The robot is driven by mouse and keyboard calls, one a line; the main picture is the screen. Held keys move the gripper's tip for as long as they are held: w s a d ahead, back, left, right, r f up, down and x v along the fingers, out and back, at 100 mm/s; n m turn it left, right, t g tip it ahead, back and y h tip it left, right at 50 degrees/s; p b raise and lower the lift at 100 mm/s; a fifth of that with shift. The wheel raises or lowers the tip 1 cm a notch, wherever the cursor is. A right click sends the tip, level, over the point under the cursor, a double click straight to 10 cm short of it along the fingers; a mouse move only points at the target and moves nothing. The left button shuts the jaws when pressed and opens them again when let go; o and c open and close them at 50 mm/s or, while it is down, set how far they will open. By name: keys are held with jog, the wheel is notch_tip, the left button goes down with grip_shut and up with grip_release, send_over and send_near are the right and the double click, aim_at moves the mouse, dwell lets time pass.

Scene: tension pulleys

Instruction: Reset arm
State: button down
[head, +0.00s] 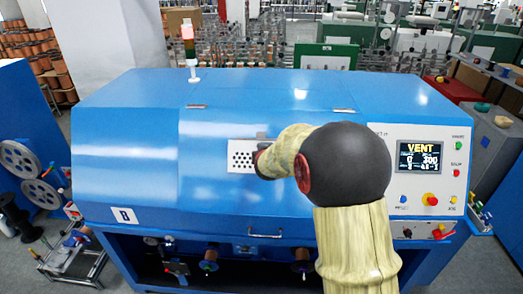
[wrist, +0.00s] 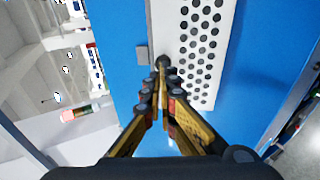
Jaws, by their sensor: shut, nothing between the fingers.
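My gripper (wrist: 162,65) is shut and empty in the wrist view, its dark and yellow fingers meeting at the tips. The fingertips lie in front of a white perforated plate (wrist: 197,75) on a blue machine; I cannot tell whether they touch it. In the head view my arm, wrapped in a pale yellow cover with a dark round joint, reaches to the same perforated plate (head: 241,157) on the front of the blue machine (head: 130,145). The arm hides the gripper's fingers and part of the plate there.
A control panel with a lit display (head: 419,156) reading VENT and coloured buttons is right of my arm. A signal lamp (head: 188,40) stands on the machine's top. A handle (head: 265,235) runs along the cover's lower edge. A small cart (head: 75,262) stands at lower left.

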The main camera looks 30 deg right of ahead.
jog(key=w+r+v, duration=0.1)
jog(key=v, duration=0.5)
jog(key=s+a+f+m+g+y+b, duration=0.2)
jog(key=s+a+f+m+g+y, duration=0.3)
jog(key=s+a+f+m, duration=0.55)
jog(key=s+a+f+b, duration=0.4)
jog(key=s+b, duration=0.3)
jog(key=s, duration=0.2)
jog(key=s+a+f+m+b, duration=0.1)
jog(key=s+a+f+b, duration=0.3)
jog(key=s+b, duration=0.4)
jog(key=s+a+f+g+y+b, duration=0.1)
jog(key=s+a+f+b, duration=0.3)
jog(key=s+b, duration=0.4)
jog(key=s+a, duration=0.1)
jog(key=s, duration=0.3)
jog(key=shift+m, duration=0.25)
